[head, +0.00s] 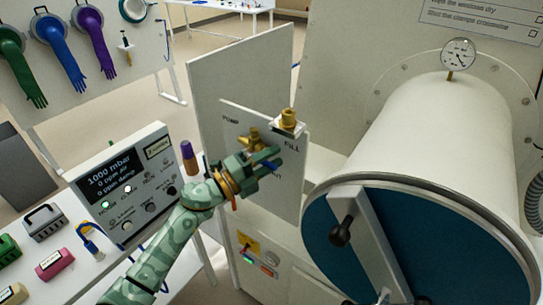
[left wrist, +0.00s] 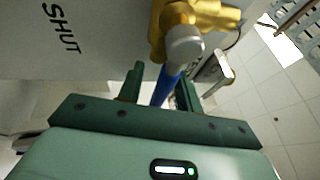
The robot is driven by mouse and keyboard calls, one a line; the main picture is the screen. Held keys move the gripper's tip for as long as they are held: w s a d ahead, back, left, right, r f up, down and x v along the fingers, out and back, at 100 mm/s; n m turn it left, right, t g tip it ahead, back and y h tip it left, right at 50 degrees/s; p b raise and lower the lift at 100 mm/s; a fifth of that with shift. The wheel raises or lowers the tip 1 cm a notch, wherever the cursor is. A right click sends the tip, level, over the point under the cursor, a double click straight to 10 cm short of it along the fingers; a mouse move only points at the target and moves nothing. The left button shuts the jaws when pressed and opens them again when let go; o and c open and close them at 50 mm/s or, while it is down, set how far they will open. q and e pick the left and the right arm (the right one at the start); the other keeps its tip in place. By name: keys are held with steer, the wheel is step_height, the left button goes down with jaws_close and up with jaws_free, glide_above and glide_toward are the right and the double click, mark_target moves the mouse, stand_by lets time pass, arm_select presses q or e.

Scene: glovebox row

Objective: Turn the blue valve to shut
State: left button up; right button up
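The blue valve has a brass body with a blue lever. In the head view the blue lever (head: 272,165) shows only as a small piece among the fingers of my left gripper (head: 268,166), at the white valve panel. In the left wrist view the blue lever (left wrist: 166,88) reaches down from the brass body (left wrist: 205,17) between the two fingers of my left gripper (left wrist: 162,88). The fingers are apart, with a gap on the lever's left side; contact on its right side is unclear. The word SHUT (left wrist: 61,27) is on the panel at left. My right gripper is not in view.
A brass fitting (head: 288,118) sits at the panel's upper right. The large white cylinder (head: 425,135) with a blue door (head: 450,240) and black-knobbed handle stands at right. A grey control box (head: 125,185) stands at left, with several small items on the white bench.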

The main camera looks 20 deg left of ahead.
arm_select(q)
steer(key=shift+w+d, duration=0.1)
steer(key=shift+w, duration=0.05)
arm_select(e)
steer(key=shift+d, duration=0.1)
arm_select(q)
jaws_close()
